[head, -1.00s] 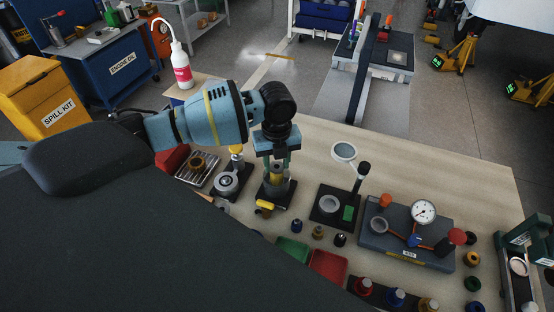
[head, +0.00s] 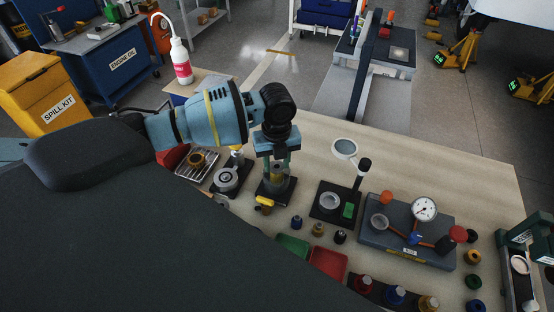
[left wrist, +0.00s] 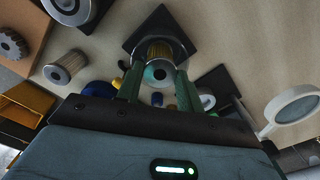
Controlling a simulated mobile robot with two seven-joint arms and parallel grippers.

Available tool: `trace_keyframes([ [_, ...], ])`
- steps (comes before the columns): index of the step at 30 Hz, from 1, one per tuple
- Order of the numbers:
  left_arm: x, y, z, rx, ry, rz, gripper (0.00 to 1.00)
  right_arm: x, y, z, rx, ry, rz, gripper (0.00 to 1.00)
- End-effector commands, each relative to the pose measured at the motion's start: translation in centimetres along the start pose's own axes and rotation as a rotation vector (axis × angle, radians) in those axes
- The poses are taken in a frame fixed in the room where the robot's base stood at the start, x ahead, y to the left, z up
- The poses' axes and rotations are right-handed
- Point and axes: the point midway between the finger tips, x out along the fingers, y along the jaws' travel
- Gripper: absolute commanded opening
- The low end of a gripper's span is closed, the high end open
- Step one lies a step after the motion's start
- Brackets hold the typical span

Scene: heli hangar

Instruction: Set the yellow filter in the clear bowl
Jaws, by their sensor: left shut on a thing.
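My left gripper (head: 278,163) points down over a black square stand (head: 265,193) and is shut on the yellow filter. The pleated gold side of the filter (left wrist: 160,48) and its pale round end (left wrist: 158,74) show between the green fingers in the left wrist view. The stand also shows behind it there (left wrist: 140,38). The clear bowl is hard to make out; it seems to be on this stand, around the filter's lower part. I cannot tell how deep the filter sits. My right gripper is not in view.
A round grey fixture (head: 226,180) stands close left, and a magnifier (head: 344,149) rises to the right. A gauge block (head: 405,238) is further right. Green (head: 292,246) and red (head: 328,263) trays and several small fittings lie in front. Bench behind the magnifier is clear.

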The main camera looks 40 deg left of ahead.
Motion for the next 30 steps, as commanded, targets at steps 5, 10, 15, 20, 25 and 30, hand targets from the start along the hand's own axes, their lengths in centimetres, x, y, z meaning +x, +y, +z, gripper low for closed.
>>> trace_keyframes([
  [5,0.32,-0.01,-0.01,0.0,0.0,0.0,0.17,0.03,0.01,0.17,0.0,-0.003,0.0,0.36],
  [10,0.57,0.0,-0.01,0.0,0.0,0.0,0.17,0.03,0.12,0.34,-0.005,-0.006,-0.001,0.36],
  [15,0.83,0.0,-0.01,0.0,0.0,0.0,0.17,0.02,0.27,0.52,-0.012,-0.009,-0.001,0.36],
  [20,1.01,0.0,0.0,0.0,0.0,0.0,0.4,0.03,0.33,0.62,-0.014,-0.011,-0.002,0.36],
  [25,0.97,0.0,0.0,0.0,0.0,0.0,0.62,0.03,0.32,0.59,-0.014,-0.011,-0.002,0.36],
  [30,0.97,0.01,0.0,0.0,0.0,0.0,0.62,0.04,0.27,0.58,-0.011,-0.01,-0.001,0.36],
])
